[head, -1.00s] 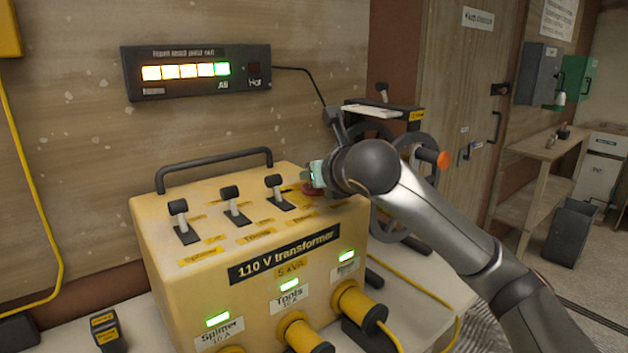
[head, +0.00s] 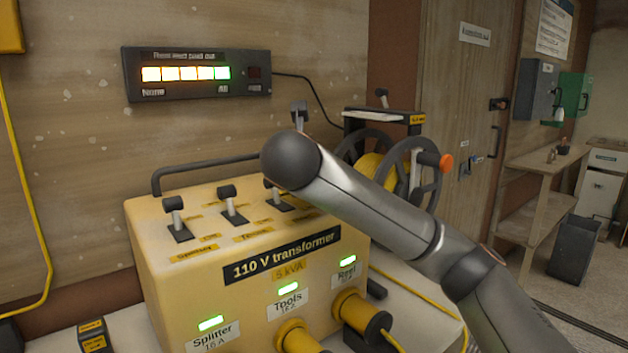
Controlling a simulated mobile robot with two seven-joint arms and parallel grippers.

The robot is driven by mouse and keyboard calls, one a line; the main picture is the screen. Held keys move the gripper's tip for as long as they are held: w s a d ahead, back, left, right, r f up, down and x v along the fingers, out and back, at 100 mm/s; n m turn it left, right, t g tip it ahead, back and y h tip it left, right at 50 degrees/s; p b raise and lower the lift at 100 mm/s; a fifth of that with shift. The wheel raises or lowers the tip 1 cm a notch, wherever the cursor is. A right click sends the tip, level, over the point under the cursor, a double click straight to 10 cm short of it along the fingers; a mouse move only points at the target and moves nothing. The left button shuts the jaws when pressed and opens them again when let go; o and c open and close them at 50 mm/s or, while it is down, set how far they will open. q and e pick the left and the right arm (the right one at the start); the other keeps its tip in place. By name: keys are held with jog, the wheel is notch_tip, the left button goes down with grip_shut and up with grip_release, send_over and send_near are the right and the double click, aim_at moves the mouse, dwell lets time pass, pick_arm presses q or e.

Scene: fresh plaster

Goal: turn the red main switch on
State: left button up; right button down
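The yellow 110 V transformer (head: 160,290) stands on the bench in the head view. Its top carries three black-knobbed toggle switches, the left (head: 173,205), the middle (head: 227,192) and the right one (head: 271,184), which is partly covered. The red main switch is hidden behind my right arm (head: 365,205), so its position cannot be told. The round wrist end of that arm is over the top's back right part. My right gripper's fingers are hidden behind it; only a small grey part (head: 299,114) shows above. My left gripper is not in view.
Green lamps (head: 289,288) glow above the transformer's sockets, which hold yellow plugs (head: 362,312). A cable reel (head: 392,172) stands behind right of the arm. A lit indicator panel (head: 196,73) hangs on the wall. A black handle (head: 205,166) rises along the transformer's back edge.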

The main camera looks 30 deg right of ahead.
jog(key=shift+f, duration=0.2)
jog(key=c, duration=0.8)
grip_release()
jog(key=shift+r, duration=0.1)
jog(key=shift+r+p+v, duration=0.15)
jog(key=shift+p+v, duration=0.4)
jog(key=shift+v, duration=0.45)
jog(key=shift+r+p+v, duration=0.15)
jog(key=shift+p+v, duration=0.4)
jog(key=shift+v, duration=0.4)
jog(key=shift+s+a+r+p, duration=0.15)
jog(key=shift+s+a+p, duration=0.1)
jog(key=shift+p, duration=0.15)
jog(key=shift+v, duration=1.2)
jog(key=v, duration=0.3)
jog(key=shift+s+a, duration=0.2)
jog(key=shift+v, duration=0.75)
jog(key=shift+s+a, duration=0.1)
jog(key=shift+s, duration=0.05)
